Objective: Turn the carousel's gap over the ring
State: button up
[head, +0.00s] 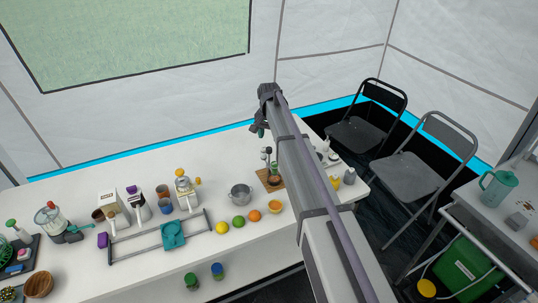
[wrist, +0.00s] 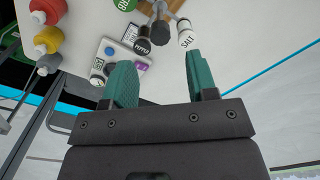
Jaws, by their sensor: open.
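My gripper (wrist: 158,62) has two green fingers spread apart with nothing between them. In the head view my gripper (head: 260,130) is above the far edge of the long table, partly hidden by its own wrist. What looks like the carousel (head: 270,179) is a brown wooden base with small posts or jars, left of my arm. In the wrist view its wooden part shows at the top edge, with a jar marked PEPPER (wrist: 142,46) and one marked SALT (wrist: 185,33) near it, beyond my fingertips. I cannot make out the gap or the ring.
A grey tray with labelled pieces (wrist: 106,56) and squeeze bottles (wrist: 47,40) are at the left in the wrist view. Folding chairs (head: 410,175) are at right.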

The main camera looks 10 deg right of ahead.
aim_at(269, 148)
notch_tip(269, 148, down, 7)
jog(key=b, duration=0.5)
jog(key=shift+r, duration=0.15)
jog(key=shift+r, duration=0.1)
jog(key=shift+c, duration=0.2)
jog(key=c, duration=0.9)
